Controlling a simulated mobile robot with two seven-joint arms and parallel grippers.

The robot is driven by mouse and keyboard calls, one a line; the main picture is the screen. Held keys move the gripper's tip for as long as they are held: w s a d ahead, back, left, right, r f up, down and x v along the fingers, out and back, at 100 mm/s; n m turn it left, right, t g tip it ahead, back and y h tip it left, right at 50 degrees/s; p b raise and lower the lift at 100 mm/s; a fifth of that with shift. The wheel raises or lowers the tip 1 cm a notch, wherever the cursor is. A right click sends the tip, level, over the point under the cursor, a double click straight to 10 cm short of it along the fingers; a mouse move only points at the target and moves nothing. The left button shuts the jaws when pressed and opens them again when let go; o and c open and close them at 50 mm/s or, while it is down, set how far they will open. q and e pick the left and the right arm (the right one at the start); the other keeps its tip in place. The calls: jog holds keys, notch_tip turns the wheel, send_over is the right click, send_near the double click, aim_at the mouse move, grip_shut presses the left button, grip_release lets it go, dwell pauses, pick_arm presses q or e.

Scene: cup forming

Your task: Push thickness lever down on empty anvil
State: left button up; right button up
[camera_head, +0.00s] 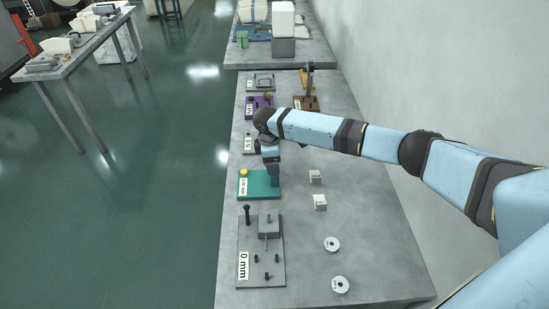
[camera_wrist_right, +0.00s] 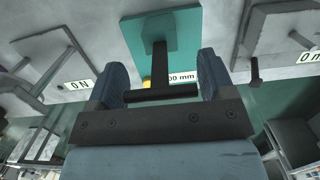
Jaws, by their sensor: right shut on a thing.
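The teal plate (camera_head: 258,190) lies on the grey bench with a millimetre label and a yellow knob (camera_head: 243,172). In the right wrist view the teal plate (camera_wrist_right: 185,32) shows a dark lever (camera_wrist_right: 160,62) with a crossbar at its end. My right gripper (camera_head: 273,178) is over the teal plate. The anvil is hidden behind the gripper in the head view. My left gripper is in neither view.
A grey plate (camera_head: 262,277) labelled 0 mm, with a black post and block, stands nearer. Two small pale blocks (camera_head: 320,202) and two white discs (camera_head: 340,285) lie to the right. A purple plate (camera_head: 251,106) is farther along. The bench's right side is mostly clear.

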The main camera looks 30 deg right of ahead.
jog(key=shift+w+a+r+g+h+p, duration=0.1)
jog(key=shift+w+a+g+h+p, duration=0.15)
jog(key=shift+a+h+p, duration=0.4)
jog(key=shift+w+a+f+g+h, duration=0.1)
jog(key=shift+a+f+g+h, duration=0.2)
jog(key=shift+h, duration=0.35)
jog(key=shift+w+a+f+g+h, duration=0.2)
jog(key=shift+g+h, duration=0.15)
jog(key=shift+h, duration=0.25)
jog(key=shift+w+a+f+g+h, duration=0.15)
jog(key=shift+a+g+h, duration=0.15)
jog(key=shift+h, duration=0.4)
jog(key=o, duration=1.2)
jog(key=shift+o, duration=0.2)
